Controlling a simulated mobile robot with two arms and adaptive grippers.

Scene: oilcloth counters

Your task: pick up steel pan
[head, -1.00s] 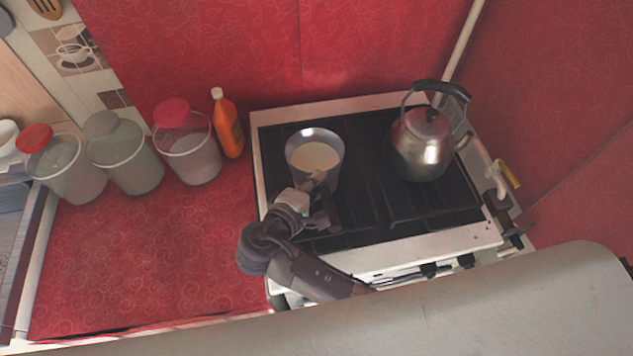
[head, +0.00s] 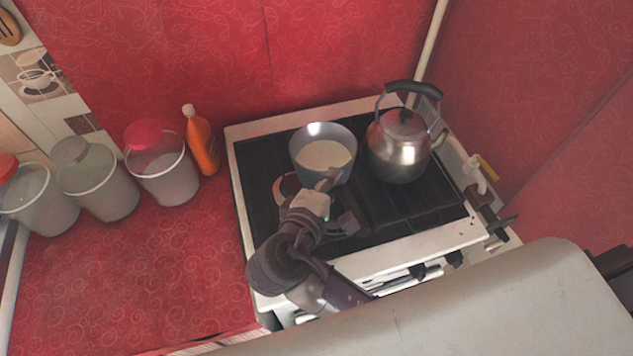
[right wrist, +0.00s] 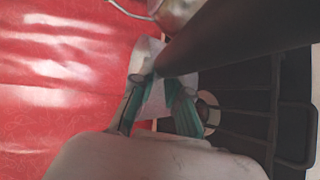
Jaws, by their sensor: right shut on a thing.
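The steel pan (head: 350,155) shows in the head view with a pale creamy content inside. It is over the back middle of the stove, close to the kettle's left side, and appears raised above the grate. My right gripper (head: 328,184) is shut on the pan's handle at the pan's near side; the fingers hide much of the handle. In the right wrist view my teal-lined right fingers (right wrist: 155,95) show, but the gripped part is hard to make out. My left gripper is not in view.
A steel kettle (head: 398,160) stands right of the pan on the black-grated stove (head: 440,238). An orange bottle (head: 203,148) and several lidded jars (head: 165,180) stand left of the stove. The red counter (head: 170,270) in front of them is clear. A red wall is behind.

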